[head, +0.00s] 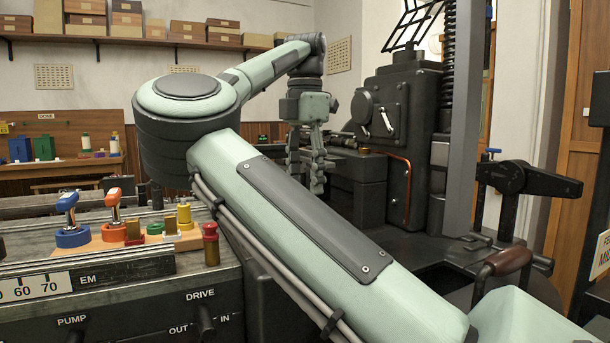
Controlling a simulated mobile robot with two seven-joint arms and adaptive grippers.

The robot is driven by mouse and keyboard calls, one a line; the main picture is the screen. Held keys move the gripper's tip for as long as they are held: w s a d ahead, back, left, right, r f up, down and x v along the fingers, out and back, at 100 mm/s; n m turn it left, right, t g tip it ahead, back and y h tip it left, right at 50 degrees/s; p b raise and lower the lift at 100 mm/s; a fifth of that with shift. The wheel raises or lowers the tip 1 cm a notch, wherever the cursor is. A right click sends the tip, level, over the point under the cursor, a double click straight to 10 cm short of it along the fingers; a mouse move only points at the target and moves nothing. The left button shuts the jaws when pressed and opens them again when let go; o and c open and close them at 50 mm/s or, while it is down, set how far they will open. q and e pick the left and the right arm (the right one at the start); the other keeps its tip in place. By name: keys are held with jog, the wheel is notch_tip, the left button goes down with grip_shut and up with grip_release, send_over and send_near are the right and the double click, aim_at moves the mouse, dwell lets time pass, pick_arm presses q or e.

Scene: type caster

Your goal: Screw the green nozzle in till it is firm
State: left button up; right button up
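A small green round piece (155,228), which may be the green nozzle, sits on a wooden tray (112,246) on the bench at left. It is too small to make out a thread. My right arm comes in from the lower right and crosses the middle of the view. My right gripper (307,178) hangs fingers down beyond the bench, in front of the dark machine (397,130). Its two fingers stand apart, with nothing visible between them. It is well away from the green piece. My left gripper is not in view.
The tray also carries a blue handled piece (70,222), an orange handled piece (114,218) and a yellow stepped piece (185,216). A red piece (210,244) stands at its right. A crank with a brown handle (507,261) is at right. Shelved boxes (187,29) are high up.

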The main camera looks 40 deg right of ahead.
notch_tip(320, 180, down, 7)
jog(key=shift+r, duration=0.1)
jog(key=shift+f, duration=0.4)
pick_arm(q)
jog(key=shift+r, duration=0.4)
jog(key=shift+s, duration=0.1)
pick_arm(e)
grip_shut()
jog(key=c, duration=0.7)
grip_release()
jog(key=shift+c, duration=0.2)
grip_shut()
jog(key=shift+o, duration=2)
grip_release()
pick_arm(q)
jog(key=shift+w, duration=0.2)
